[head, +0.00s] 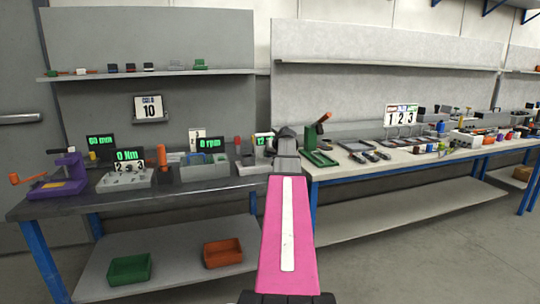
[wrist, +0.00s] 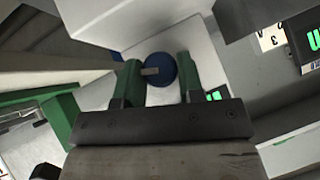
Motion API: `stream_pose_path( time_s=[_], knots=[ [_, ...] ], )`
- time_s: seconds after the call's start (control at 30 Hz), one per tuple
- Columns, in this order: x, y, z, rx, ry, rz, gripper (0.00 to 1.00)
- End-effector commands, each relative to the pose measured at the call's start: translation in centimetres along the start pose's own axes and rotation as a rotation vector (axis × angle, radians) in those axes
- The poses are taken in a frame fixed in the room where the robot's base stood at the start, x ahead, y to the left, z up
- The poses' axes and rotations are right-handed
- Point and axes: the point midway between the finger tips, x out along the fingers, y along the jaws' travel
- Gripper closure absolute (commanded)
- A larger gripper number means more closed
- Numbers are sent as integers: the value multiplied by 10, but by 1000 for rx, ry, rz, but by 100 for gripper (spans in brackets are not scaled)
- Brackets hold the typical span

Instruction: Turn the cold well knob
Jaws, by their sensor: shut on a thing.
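The knob (wrist: 161,69) is a round blue dial with a pale grey pointer bar, set on the face of a light grey housing (wrist: 193,43) in the wrist view. My gripper (wrist: 157,75) has its two green fingers on either side of the knob and is shut on it. The pointer bar reaches toward the left finger. The fingers cover part of the knob's edges.
A green display (head: 264,139) stands just left of my wrist. A green lever press (head: 320,147) stands close on the right. The left bench (head: 190,188) holds several instruments, including a purple crank device (head: 66,178). A green bin (head: 130,269) sits on the lower shelf.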

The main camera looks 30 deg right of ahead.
Motion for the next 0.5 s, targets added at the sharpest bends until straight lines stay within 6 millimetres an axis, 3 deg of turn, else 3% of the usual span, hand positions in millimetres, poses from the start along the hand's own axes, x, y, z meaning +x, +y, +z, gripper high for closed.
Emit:
stream_pose_path(
  time_s=[0.23, 0.5],
  knots=[
    [0, 3, 0, 136, 0, -134, 88],
    [0, 3, 0, 160, 0, -159, 88]
  ],
)
